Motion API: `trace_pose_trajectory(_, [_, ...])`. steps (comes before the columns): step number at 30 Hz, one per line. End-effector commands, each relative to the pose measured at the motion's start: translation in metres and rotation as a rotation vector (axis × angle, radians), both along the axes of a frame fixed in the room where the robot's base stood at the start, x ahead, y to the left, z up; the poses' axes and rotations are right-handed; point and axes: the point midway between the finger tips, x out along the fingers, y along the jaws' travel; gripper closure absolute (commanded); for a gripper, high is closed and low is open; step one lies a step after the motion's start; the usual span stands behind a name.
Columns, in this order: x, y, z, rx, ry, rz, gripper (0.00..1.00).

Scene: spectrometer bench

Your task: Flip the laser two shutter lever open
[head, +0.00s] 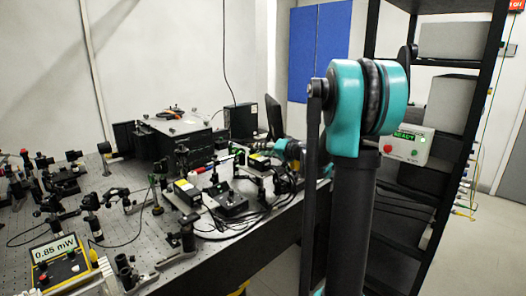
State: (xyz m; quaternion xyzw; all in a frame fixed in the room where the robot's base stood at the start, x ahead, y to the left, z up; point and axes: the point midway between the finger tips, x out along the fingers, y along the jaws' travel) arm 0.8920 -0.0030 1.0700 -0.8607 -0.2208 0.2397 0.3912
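Two black boxes with yellow labels sit on the optical table (125,222), one near the middle (187,191) and one further right (259,161). They look like laser housings, but I cannot read which is laser two. No shutter lever can be made out at this size. My arm stands large in the right half of the head view. A teal part of it shows beyond, over the table's right edge, close to the right-hand box. My gripper (268,156) is small and dark there among the equipment. Its fingers, and whether they touch anything, cannot be made out.
A meter reading 0.85 mW (54,250) stands at front left. A dark control box (228,203) with cables lies mid-table. Several optic posts crowd the left. A large black case (175,136) stands at the back. A black rack (468,150) stands at right.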

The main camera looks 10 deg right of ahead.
Motion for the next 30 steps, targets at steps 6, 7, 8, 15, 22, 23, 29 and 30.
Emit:
trace_pose_trajectory(6, [0.0001, -0.0001, 0.0, 0.0, 0.0, 0.0, 0.67])
trace_pose_trajectory(7, [0.0001, -0.0001, 0.0, 0.0, 0.0, 0.0, 0.71])
trace_pose_trajectory(8, [0.0001, -0.0001, 0.0, 0.0, 0.0, 0.0, 0.75])
trace_pose_trajectory(15, [0.0, -0.0003, 0.0, 0.0, 0.0, 0.0, 1.0])
trace_pose_trajectory(22, [0.0012, -0.0018, -0.0015, 0.032, 0.022, -0.002, 1.0])
trace_pose_trajectory(23, [0.0019, -0.0027, -0.0023, 0.047, 0.034, -0.002, 1.0])
trace_pose_trajectory(29, [0.0031, -0.0051, -0.006, 0.14, 0.101, -0.002, 1.0])
trace_pose_trajectory(30, [0.0031, -0.005, -0.0062, 0.145, 0.105, -0.001, 1.0])
